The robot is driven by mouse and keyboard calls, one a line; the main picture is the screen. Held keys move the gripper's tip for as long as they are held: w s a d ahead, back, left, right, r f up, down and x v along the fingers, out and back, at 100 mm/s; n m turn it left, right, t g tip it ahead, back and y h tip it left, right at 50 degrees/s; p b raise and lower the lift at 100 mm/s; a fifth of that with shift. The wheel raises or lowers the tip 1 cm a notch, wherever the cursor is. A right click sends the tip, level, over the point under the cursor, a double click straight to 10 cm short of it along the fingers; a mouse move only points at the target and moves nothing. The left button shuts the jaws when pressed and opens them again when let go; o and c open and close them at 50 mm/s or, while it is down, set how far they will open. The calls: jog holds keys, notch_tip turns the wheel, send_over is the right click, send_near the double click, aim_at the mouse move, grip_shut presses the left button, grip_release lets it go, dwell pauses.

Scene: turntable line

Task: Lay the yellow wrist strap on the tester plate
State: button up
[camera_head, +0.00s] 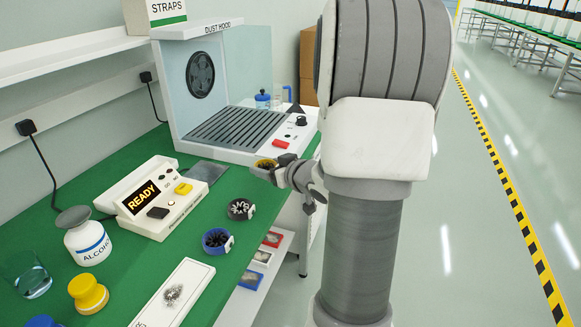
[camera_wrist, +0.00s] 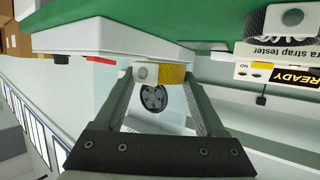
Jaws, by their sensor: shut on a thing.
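The yellow wrist strap (camera_head: 265,163) is held in my gripper (camera_head: 277,171), in front of the dust hood's base and above the bench's right edge. In the wrist view the yellow strap (camera_wrist: 173,74) with its white clasp lies between the fingertips of my gripper (camera_wrist: 160,75). The white tester (camera_head: 150,197) with a READY display stands on the green mat, left of my gripper. A flat grey plate (camera_head: 207,172) lies at its back right, bare where it shows. Part of the tester (camera_wrist: 285,65) also shows in the wrist view.
A black strap (camera_head: 240,209) and a blue strap (camera_head: 216,241) lie on the mat in front of the tester. The dust hood (camera_head: 235,125) stands behind. An alcohol bottle (camera_head: 86,238), a yellow jar (camera_head: 88,294) and a glass (camera_head: 28,277) stand at left.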

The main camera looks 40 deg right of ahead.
aim_at(263, 190)
jog(key=shift+w+a+f+b, duration=0.3)
jog(key=shift+w+a+f, duration=0.4)
jog(key=shift+w+f, duration=0.1)
notch_tip(263, 190, down, 2)
jog(key=shift+f+b, duration=0.2)
jog(key=shift+b, duration=0.25)
jog(key=shift+f, duration=0.35)
jog(key=shift+f, duration=0.2)
jog(key=o, duration=1.3)
jog(key=shift+b, duration=0.35)
